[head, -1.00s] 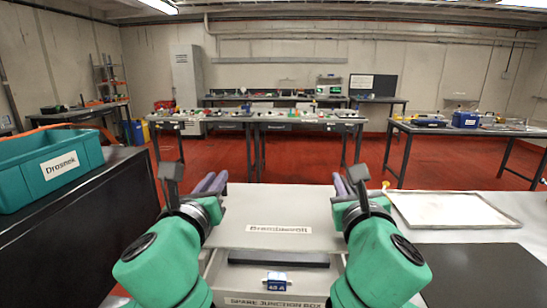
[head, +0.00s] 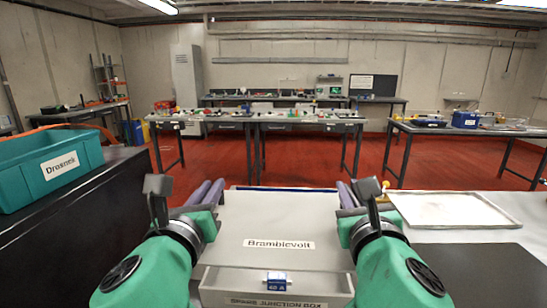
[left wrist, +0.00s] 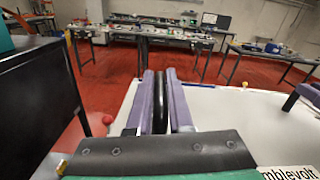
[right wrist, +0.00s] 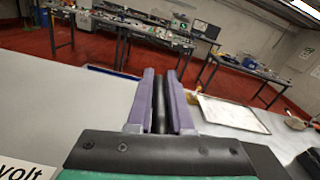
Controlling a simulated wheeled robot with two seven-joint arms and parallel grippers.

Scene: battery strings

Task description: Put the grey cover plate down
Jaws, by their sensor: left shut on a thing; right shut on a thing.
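The grey cover plate (head: 278,215), labelled "Bramblevolt", lies flat between my two grippers in the head view. My left gripper (head: 208,190) is shut on a black grip bar (left wrist: 158,100) at the plate's left side. My right gripper (head: 347,191) is shut on a matching black bar (right wrist: 159,105) at its right side. The plate's near edge is just behind the front of the spare junction box (head: 225,284). I cannot tell whether the plate touches anything beneath it.
A small blue and white "42 A" block (head: 276,279) shows at the box's front. A shallow tray (head: 455,210) lies on the white surface at right, with a dark mat (head: 480,270) in front. A teal "Drosnek" bin (head: 45,165) stands on the black bench at left.

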